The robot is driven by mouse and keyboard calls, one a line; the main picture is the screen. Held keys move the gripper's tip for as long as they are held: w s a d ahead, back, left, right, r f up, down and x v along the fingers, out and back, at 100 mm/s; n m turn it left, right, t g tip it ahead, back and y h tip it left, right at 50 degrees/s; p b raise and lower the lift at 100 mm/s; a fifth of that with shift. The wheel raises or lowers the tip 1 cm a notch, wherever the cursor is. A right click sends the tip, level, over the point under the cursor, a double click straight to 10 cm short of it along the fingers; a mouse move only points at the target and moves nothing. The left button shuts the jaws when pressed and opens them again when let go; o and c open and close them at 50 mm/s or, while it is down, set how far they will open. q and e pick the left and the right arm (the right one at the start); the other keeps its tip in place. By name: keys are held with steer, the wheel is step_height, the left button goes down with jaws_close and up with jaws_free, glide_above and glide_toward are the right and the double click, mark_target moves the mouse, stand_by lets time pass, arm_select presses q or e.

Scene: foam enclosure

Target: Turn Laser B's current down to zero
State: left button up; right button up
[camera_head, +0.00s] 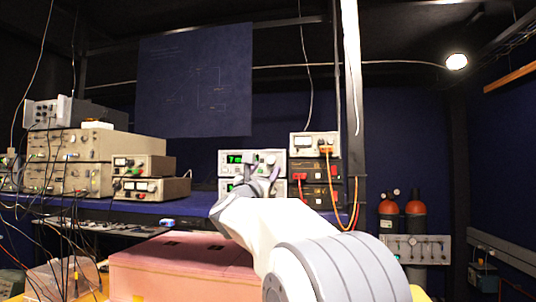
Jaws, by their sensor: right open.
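Two stacked pale instruments with green number displays stand on the shelf at the centre: the upper unit (251,153) and the lower unit (224,187). Their labels are too small to read, so I cannot tell which is Laser B. The upper display starts with a 7; the rest is partly covered. My right gripper (262,167) is open, its dark fingers raised in front of the two units, with nothing seen between them. It hides much of the lower unit and part of the upper one, including any knobs there. I cannot tell whether it touches them. My left gripper is out of view.
A meter unit (314,145) sits on dark boxes (315,172) with orange cables just right. Beige instruments (100,147) with many black cables fill the left. A pink foam box (183,266) lies below the shelf (150,207). Gas cylinders (415,222) stand at right.

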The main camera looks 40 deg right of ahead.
mark_target(270, 162)
steer(key=p+x, duration=0.2)
steer(key=x, duration=0.2)
steer(key=shift+a+r, duration=0.1)
steer(key=shift+r, duration=0.05)
steer(key=shift+w+d+p, duration=0.25)
steer(key=shift+d+p, duration=0.05)
steer(key=shift+d, duration=0.05)
jaws_close()
